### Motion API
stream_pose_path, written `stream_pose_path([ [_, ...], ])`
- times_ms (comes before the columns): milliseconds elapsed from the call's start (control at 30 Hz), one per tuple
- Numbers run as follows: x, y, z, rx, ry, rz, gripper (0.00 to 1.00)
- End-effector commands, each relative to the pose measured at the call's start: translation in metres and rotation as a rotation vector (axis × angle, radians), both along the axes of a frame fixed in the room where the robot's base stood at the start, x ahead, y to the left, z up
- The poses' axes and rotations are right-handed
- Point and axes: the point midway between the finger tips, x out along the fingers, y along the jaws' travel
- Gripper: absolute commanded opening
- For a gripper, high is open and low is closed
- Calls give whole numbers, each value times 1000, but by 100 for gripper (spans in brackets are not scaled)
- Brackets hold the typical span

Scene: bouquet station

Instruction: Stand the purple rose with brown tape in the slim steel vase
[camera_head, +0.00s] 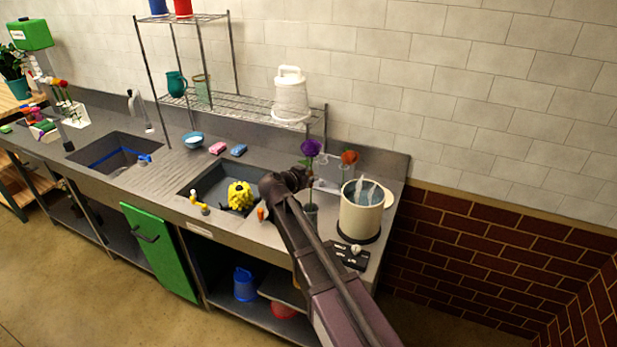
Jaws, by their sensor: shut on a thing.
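The purple rose (311,147) is upright above the right part of the steel counter, its bloom above my gripper and its green stem running down beside it. My gripper (300,179) is shut on the rose's stem, though the fingers are small and dark here. The brown tape cannot be made out. A small grey upright shape (312,211) shows under the stem, partly behind my arm. It may be the slim steel vase; I cannot tell whether the stem is inside it.
An orange-red rose (349,157) stands just right, behind a cream pot (361,212) with metal things in it. A dark control box (347,255) sits at the counter's front edge. The sink (215,184) with a yellow flower-like thing (240,195) lies left. A wire shelf (235,105) stands behind.

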Motion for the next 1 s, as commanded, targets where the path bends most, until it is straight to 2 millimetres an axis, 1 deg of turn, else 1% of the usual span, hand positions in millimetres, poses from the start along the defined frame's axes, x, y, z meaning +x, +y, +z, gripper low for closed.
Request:
stream_pose_path([
  [33, 0, 0, -6, 0, 0, 0, 0],
  [500, 0, -1, -31, 0, 0, -1, 0],
  [700, 0, -1, -37, 0, 0, -1, 0],
  [1000, 0, -1, -38, 0, 0, -1, 0],
])
